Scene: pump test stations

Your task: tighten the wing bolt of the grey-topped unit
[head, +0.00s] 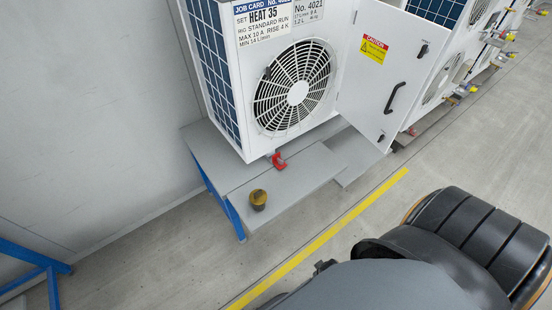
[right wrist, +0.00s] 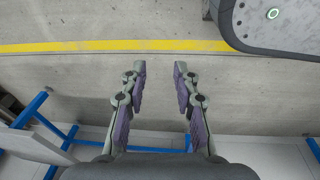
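A white unit (head: 227,75) with a round fan grille stands on a grey bench in the head view; its top is out of frame, so I cannot tell its colour. A small red part (head: 279,160) sits at the unit's lower front edge; it is too small to tell whether it is the wing bolt. My right gripper (right wrist: 160,68) is open and empty in the right wrist view, above the floor near the yellow line. My left gripper is not in view.
A yellow-and-dark knob-like object (head: 258,200) stands on the bench's grey shelf (head: 305,178). The white door (head: 378,70) with a black handle stands open at right. More units (head: 447,75) line the back right. A yellow line (head: 325,238) crosses open floor.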

